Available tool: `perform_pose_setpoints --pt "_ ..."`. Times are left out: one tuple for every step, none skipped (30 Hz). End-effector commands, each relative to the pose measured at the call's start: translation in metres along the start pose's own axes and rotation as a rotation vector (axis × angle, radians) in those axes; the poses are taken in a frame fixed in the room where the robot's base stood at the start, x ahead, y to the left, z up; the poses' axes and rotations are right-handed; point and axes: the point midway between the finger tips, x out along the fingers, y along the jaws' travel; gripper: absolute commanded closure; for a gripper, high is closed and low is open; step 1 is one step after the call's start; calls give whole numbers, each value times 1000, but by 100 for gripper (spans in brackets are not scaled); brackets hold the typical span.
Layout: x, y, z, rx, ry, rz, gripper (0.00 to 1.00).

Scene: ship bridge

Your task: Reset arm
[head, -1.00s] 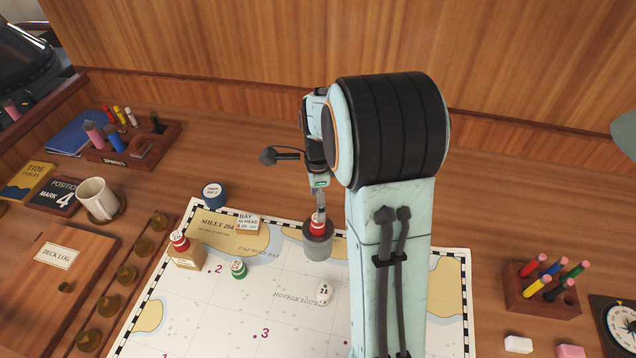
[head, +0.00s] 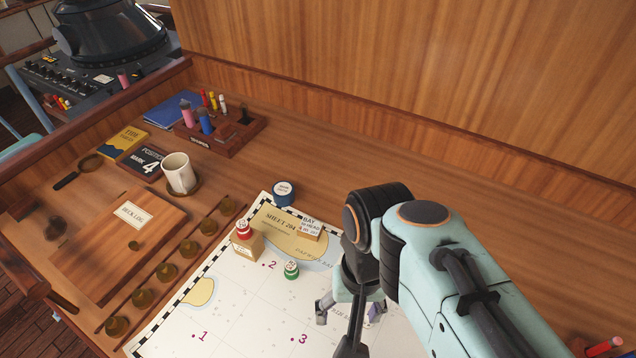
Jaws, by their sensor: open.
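My gripper (head: 349,311) is open over the sea chart (head: 240,318), its two fingers spread apart with nothing seen between them. My arm reaches in from the lower right and covers the right part of the chart. A green marker (head: 291,270) stands on the chart to the left of my gripper. A red marker (head: 243,228) sits on a small wooden block (head: 246,246) further left. The grey cup is not visible now.
A blue round tin (head: 284,193) and a small sign (head: 309,227) are at the chart's far edge. The desk behind the arm is clear.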

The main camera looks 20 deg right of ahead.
Motion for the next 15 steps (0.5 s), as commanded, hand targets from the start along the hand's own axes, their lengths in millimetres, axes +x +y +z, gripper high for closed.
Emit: perform_pose_setpoints --pt "4 -2 16 -125 0 -5 41" --pt "6 -3 23 -188 -1 -7 41" --pt "8 -4 30 -254 -3 -9 41" --pt "10 -4 34 -289 -5 -10 41" --pt "11 -4 36 -313 -5 -11 41" --pt "12 -4 38 -333 -6 -12 41" --pt "12 -4 39 -340 -7 -12 41" --pt "12 -4 39 -342 -7 -12 41" --pt "12 -4 39 -341 -8 -12 41" --pt "12 -4 38 -340 -8 -12 41" --pt "12 -4 38 -339 -7 -12 41" --pt "12 -4 38 -339 -7 -12 41" --pt "12 -4 38 -338 -7 -12 41" --pt "12 -4 38 -338 -7 -12 41" --pt "12 -4 38 -337 -7 -12 41"
